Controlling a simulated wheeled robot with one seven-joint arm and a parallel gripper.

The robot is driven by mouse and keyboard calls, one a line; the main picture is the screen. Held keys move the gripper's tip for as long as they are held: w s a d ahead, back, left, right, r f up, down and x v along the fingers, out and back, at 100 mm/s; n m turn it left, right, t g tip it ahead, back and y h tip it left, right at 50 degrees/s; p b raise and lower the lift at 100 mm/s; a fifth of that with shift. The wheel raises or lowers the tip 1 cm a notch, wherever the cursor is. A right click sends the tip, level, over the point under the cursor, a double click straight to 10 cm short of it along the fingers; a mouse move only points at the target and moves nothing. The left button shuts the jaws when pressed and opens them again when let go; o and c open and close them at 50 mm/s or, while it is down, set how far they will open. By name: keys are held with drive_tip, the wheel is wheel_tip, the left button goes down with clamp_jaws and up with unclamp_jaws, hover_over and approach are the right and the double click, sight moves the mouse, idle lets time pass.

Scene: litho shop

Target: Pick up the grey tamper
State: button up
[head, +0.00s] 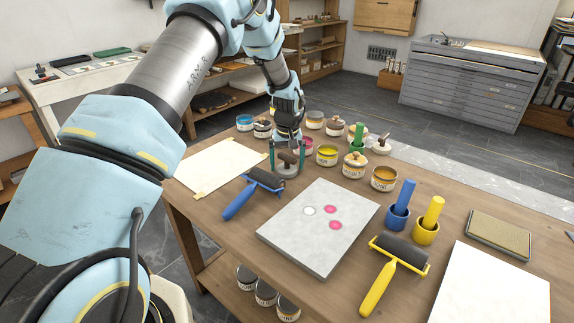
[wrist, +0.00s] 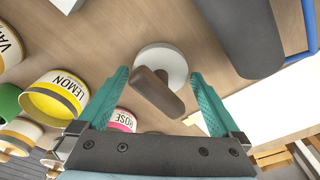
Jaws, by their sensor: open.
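The grey tamper (head: 287,171) stands upright on the wooden table, with a round pale grey base and a brown wooden bar handle. In the wrist view its base (wrist: 162,62) lies ahead of the fingertips and its handle (wrist: 158,92) lies between the fingers. My gripper (head: 287,154) is above the tamper, pointing down, with one teal finger on each side of it. It is open (wrist: 160,76), with gaps between the handle and both fingers. The handle's exact height against the fingertips is hard to tell.
A blue-handled roller (head: 250,194) lies close in front of the tamper. Ink tins, including the lemon one (head: 327,155) and the rose one (wrist: 122,121), stand close by. A stone slab (head: 318,235) lies nearer, and a paper sheet (head: 208,168) lies left.

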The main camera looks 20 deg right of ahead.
sight(287, 156)
drive_tip(key=c, duration=1.4)
wheel_tip(287, 156, up, 10)
drive_tip(key=shift+r+b, duration=0.1)
drive_tip(key=shift+b, duration=1.15)
